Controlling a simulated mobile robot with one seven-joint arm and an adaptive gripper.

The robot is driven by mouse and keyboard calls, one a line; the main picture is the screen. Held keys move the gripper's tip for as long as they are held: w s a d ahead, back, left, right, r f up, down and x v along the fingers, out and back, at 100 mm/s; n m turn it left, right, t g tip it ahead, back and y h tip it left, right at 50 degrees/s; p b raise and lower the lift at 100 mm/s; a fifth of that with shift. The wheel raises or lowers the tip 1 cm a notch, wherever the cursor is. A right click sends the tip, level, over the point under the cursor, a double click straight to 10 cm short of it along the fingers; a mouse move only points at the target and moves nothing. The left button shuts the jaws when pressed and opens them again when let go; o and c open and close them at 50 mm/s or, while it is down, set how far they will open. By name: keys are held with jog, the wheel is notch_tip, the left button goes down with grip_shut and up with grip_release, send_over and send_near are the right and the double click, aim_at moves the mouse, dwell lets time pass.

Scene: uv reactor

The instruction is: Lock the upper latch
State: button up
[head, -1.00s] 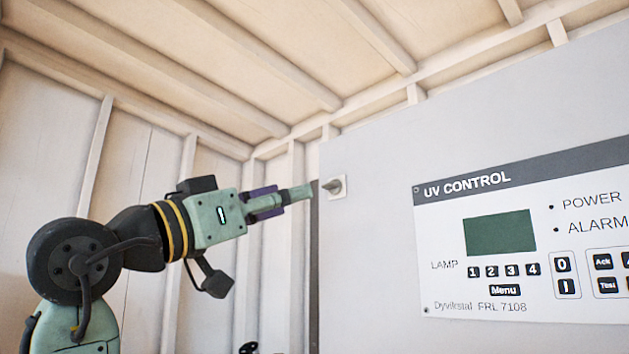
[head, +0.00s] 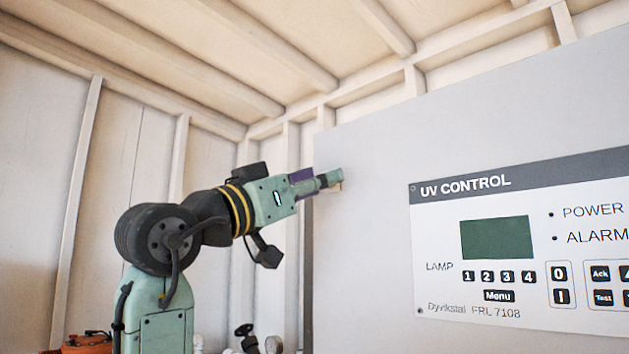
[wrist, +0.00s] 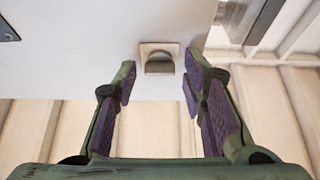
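The upper latch (wrist: 160,61) shows in the wrist view as a small square plate with a rounded grey knob, near the edge of the grey cabinet door. In the head view only a sliver of its plate (head: 337,188) shows beneath my fingers. My gripper (wrist: 160,80) is open, with one purple-padded finger to each side of the latch and a little short of it in the picture. Nothing is between the pads. In the head view my gripper (head: 332,179) is at the latch and hides the knob. I cannot tell whether a finger touches it.
The cabinet face (head: 370,240) is flat and clear around the latch. A UV control panel (head: 520,240) with a green screen is to its right. Light wall panels and ceiling beams surround the cabinet. A dark valve handle (head: 245,332) shows low in the head view.

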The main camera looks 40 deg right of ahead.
grip_shut()
jog(key=shift+n+t, duration=0.4)
jog(key=n+t+y, duration=0.2)
jog(key=n, duration=0.5)
jog(key=n+t+y, duration=0.2)
jog(key=n, duration=0.5)
jog(key=r+n+t+y, duration=0.1)
jog(key=n+y, duration=0.1)
jog(key=n, duration=0.5)
jog(key=shift+s+t, duration=0.4)
jog(key=shift+n, duration=0.4)
jog(key=shift+f, duration=0.1)
jog(key=shift+o, duration=1.2)
grip_release()
